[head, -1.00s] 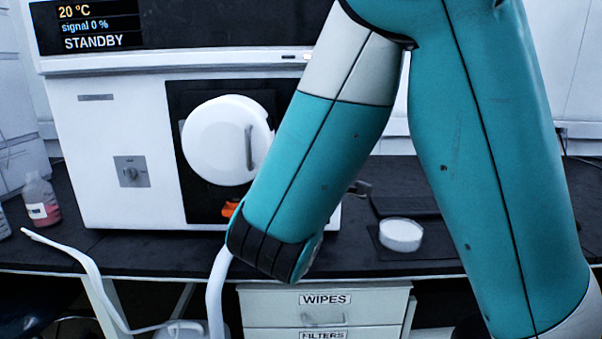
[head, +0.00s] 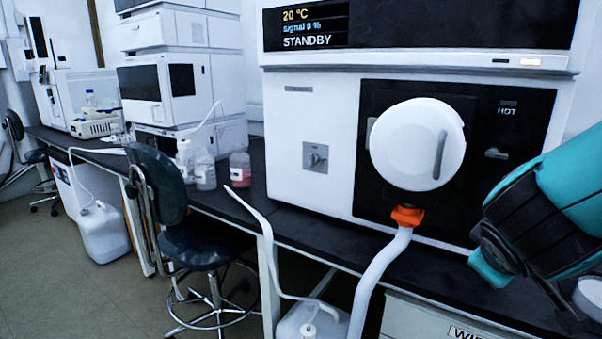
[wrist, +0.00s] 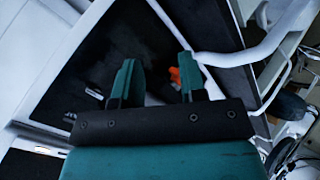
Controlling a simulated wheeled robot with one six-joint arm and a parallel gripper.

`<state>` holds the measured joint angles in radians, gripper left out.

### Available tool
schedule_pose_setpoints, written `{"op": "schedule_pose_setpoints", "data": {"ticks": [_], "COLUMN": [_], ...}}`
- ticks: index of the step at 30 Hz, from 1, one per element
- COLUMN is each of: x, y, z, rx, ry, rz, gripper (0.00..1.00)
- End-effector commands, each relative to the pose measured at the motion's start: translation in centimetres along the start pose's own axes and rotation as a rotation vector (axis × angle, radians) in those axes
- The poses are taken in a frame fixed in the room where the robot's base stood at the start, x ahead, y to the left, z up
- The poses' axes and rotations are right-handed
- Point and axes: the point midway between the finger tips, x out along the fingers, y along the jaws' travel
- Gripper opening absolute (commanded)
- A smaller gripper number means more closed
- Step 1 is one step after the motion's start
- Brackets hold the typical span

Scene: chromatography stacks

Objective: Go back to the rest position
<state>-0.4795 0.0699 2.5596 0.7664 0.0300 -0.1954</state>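My gripper (wrist: 158,72) shows in the wrist view with its two teal fingers spread apart and nothing between them. In the head view, my gripper (head: 490,268) is at the lower right, partly seen, in front of the instrument's lower right side and apart from the round white door. The white instrument (head: 318,195) reads 20 °C, signal 0 % and STANDBY. Its round white door (head: 415,145) with a grey handle sits on the black panel, and looks shut. An orange piece (head: 407,215) joins a white hose below it; the orange also shows in the wrist view (wrist: 174,75).
A dark chair (head: 205,245) stands before the black bench, left of a white jug (head: 312,322) on the floor. Bottles, one with red liquid (head: 240,168), stand left of the instrument. Drawers are below right.

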Motion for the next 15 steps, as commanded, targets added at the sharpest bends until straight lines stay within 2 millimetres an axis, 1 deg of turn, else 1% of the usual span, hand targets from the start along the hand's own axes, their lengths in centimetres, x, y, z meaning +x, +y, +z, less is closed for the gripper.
{"op": "schedule_pose_setpoints", "data": {"ticks": [1, 2, 3, 5, 6, 8, 9, 11, 12, 14, 15], "x": [-0.7, -1.4, -2.5, -4.5, -6.0, -8.2, -9.8, -12.0, -13.4, -15.6, -17.0], "y": [-1.8, -3.2, -4.9, -7.2, -8.5, -10.1, -10.9, -11.8, -12.3, -12.9, -13.1], "z": [0.5, 0.8, 1.0, 1.2, 1.4, 1.5, 1.7, 1.9, 2.1, 2.5, 2.8], "rx": [0.063, 0.089, 0.12, 0.145, 0.151, 0.148, 0.138, 0.117, 0.098, 0.066, 0.04], "ry": [-0.027, -0.044, -0.066, -0.094, -0.108, -0.124, -0.133, -0.141, -0.144, -0.149, -0.148], "rz": [-0.124, -0.206, -0.313, -0.465, -0.556, -0.677, -0.749, -0.845, -0.902, -0.981, -1.029], "gripper": [0.38, 0.38, 0.38, 0.38, 0.38, 0.38, 0.38, 0.38, 0.38, 0.38, 0.38]}}
